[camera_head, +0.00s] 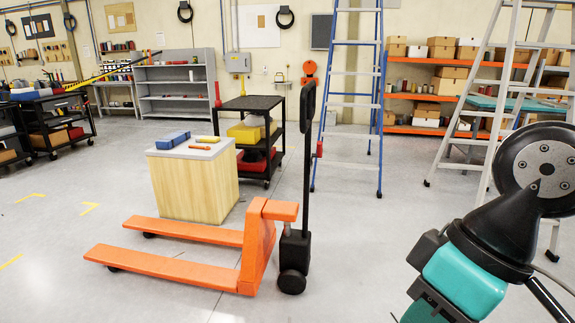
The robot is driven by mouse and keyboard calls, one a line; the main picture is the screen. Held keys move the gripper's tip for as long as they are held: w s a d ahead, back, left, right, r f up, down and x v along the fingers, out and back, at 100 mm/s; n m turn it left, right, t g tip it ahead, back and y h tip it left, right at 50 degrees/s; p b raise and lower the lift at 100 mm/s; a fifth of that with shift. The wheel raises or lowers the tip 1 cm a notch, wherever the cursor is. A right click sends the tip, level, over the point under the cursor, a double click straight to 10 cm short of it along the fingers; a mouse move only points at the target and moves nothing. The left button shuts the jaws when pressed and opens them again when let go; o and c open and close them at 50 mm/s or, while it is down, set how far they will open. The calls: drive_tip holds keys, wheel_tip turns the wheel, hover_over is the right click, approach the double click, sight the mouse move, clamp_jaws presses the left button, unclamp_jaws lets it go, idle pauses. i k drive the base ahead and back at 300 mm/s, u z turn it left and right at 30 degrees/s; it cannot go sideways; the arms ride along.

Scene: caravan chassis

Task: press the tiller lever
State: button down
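An orange pallet jack (252,248) stands on the floor left of the picture's middle, with its two forks pointing left. Its black tiller (305,165) rises nearly upright from the pump above a black wheel. The tiller's loop handle (307,105) is at the top, in front of the blue ladder's left side. A separate small lever cannot be made out at this size. My arm, black, teal and grey, shows at the lower right, apart from the jack. My gripper's fingers are not in the picture.
A wooden block (196,185) with small tools on top stands behind the forks. A black cart (250,115) is behind it. A blue ladder (349,100) and a grey stepladder (500,95) stand behind, right of the tiller. Floor is clear right of the jack.

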sight(319, 144)
drive_tip(key=z, duration=0.2)
drive_tip(key=i, duration=3)
drive_tip(key=z, duration=0.2)
